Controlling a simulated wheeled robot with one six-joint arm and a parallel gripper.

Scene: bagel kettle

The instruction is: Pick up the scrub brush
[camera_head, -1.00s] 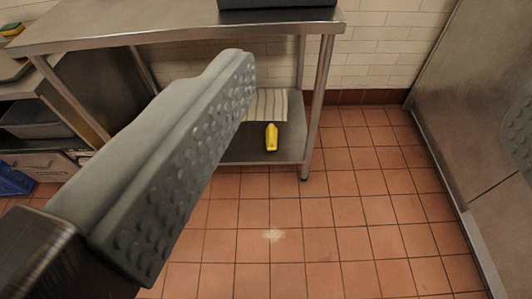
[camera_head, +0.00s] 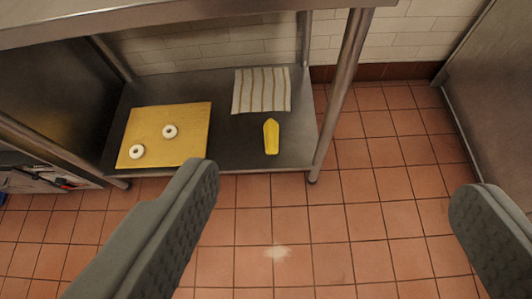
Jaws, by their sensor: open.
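A yellow elongated object, apparently the scrub brush (camera_head: 271,136), lies on the dark lower shelf (camera_head: 240,158) of the metal table, near its front right part. Its bristles cannot be made out. My gripper (camera_head: 335,188) is open and empty, its two grey studded fingers wide apart in the lower part of the view. The brush appears beyond the fingertips, in the gap between them and closer to the left finger. Nothing covers the brush.
A striped cloth (camera_head: 262,91) lies behind the brush. A yellow board (camera_head: 190,117) with two white rings (camera_head: 170,131) lies left on the shelf. A table leg (camera_head: 342,95) stands right of the brush, and the tabletop (camera_head: 180,18) overhangs the shelf. The tiled floor (camera_head: 385,215) in front is clear.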

